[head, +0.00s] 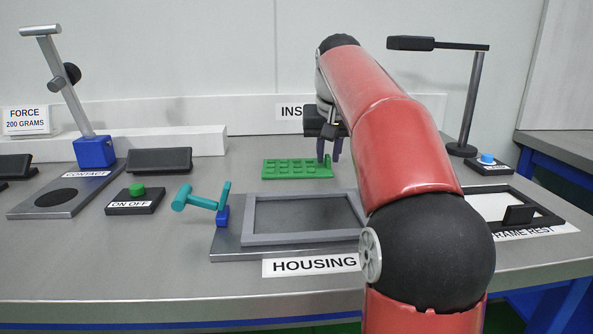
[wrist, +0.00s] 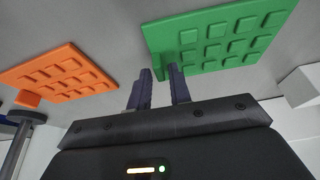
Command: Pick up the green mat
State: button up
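The green mat (head: 297,169) is a flat slab with rows of raised squares, at the back middle of the table. It also shows at the top of the wrist view (wrist: 215,38). My gripper (head: 329,157) points down at the mat's right end. In the wrist view my gripper's two fingers (wrist: 160,73) stand apart, with the mat's small green tab between their tips. I cannot tell whether the fingers press on the tab. The mat appears to lie on the table; any small gap beneath it is not clear.
An orange mat (wrist: 60,78) with a similar tab lies left in the wrist view. In the head view, the grey housing frame (head: 300,239) lies in front of the green mat, with a teal-handled tool (head: 200,201) at its left. A lamp post (head: 472,100) stands back right.

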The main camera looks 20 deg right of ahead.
grip_shut()
jog(key=shift+r, duration=0.15)
